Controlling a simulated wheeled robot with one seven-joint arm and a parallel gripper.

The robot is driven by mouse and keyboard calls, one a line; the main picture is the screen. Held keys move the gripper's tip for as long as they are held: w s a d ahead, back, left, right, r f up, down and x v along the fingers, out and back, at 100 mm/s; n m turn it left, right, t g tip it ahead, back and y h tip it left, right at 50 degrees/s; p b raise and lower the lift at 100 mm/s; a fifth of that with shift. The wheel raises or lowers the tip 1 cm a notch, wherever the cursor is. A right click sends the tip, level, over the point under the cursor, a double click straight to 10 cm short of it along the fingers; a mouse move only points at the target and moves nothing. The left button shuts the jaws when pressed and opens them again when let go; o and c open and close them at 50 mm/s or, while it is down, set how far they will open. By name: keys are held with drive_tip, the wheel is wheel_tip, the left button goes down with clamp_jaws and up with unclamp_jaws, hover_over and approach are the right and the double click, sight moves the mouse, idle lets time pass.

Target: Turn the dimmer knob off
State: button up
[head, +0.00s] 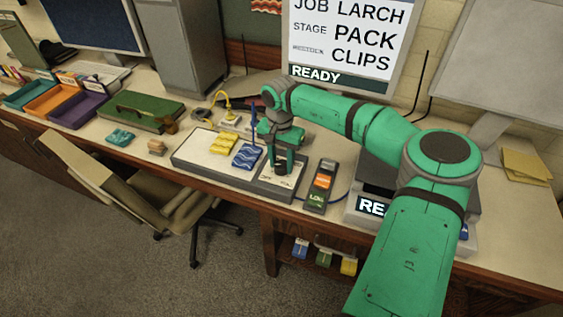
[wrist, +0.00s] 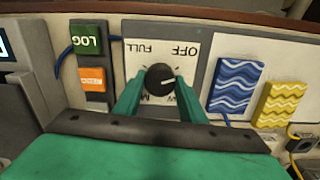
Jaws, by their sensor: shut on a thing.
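The dimmer knob (wrist: 159,77) is round and black, on a white dial plate (wrist: 140,60) whose lettering is upside down in the wrist view. OFF is at upper right and FULL at upper left; lettering lower down is partly hidden by my fingers. The knob's pale pointer line points to the right, between OFF and the lower right lettering. My gripper (wrist: 158,88) is shut on the knob, one green finger on each side. In the head view my gripper (head: 281,163) reaches down onto the dark knob (head: 281,169) at the right end of the grey panel (head: 230,174).
Beside the dial are a blue wavy sample (head: 247,155), a yellow one (head: 223,143) and a control block with orange and green LOG buttons (head: 321,185). A monitor (head: 345,45) reading READY stands behind. Coloured trays (head: 80,108) and a green board (head: 150,108) lie left.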

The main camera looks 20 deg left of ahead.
sight(281, 164)
drive_tip(key=shift+d+n, duration=0.1)
drive_tip(key=shift+n, duration=0.8)
drive_tip(key=o, duration=1.1)
wheel_tip(281, 164, up, 11)
drive_tip(key=shift+f, duration=0.1)
drive_tip(key=shift+a, duration=0.2)
